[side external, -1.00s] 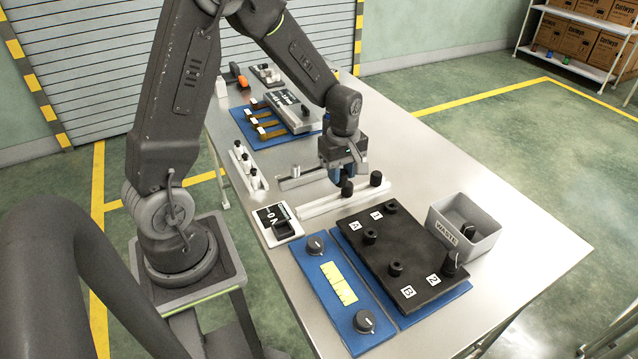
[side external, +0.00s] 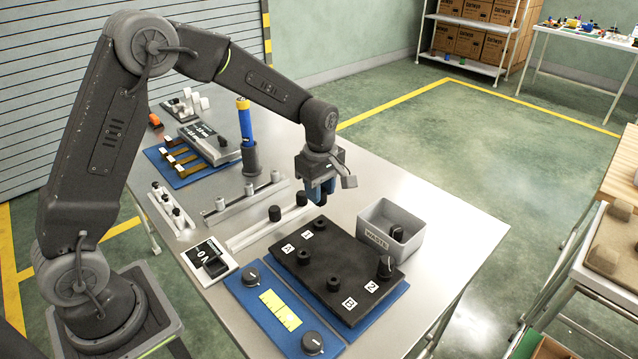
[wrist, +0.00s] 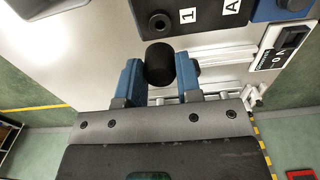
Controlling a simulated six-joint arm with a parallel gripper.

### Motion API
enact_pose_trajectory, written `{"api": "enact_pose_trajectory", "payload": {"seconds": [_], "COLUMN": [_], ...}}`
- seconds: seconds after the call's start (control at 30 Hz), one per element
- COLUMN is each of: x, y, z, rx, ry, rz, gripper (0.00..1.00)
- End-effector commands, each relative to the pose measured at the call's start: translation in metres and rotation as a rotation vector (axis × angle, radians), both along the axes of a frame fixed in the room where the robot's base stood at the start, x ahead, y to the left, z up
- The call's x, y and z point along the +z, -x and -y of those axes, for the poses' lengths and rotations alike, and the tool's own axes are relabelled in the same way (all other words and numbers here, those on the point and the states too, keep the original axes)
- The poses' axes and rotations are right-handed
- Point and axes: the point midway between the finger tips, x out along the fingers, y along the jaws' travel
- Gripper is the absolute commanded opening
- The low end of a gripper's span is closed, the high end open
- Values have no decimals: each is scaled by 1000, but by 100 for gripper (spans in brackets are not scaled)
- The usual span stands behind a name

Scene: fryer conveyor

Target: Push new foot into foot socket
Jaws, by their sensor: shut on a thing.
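My gripper (side external: 321,195) is shut on a black cylindrical foot (wrist: 160,63). Its blue fingers hold the foot from both sides in the wrist view; in the side view the fingers hide most of it. The gripper is above the table, near the far corner of the black plate (side external: 350,248), by the socket marked 1 (side external: 320,224). That round socket also shows just beyond the held foot in the wrist view (wrist: 160,22). Other round black fittings on the plate stand by labels A (side external: 303,257) and B (side external: 333,284). A taller black piece (side external: 385,266) stands by label 2.
A white rail (side external: 250,233) with black feet (side external: 275,213) lies behind the plate. A grey WASTE bin (side external: 391,239) stands to the right, with a dark piece inside. A blue panel with two knobs (side external: 270,290) lies to the left. A blue screwdriver (side external: 244,125) stands upright farther back.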

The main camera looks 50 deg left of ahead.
Motion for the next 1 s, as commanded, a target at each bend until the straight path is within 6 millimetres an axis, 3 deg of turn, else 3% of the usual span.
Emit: {"api": "enact_pose_trajectory", "payload": {"seconds": [0.57,1.0], "x": [-34,-36], "y": [0,0], "z": [0,0], "rx": [0,-1], "ry": [0,0], "rz": [0,0], "gripper": [4,4]}}
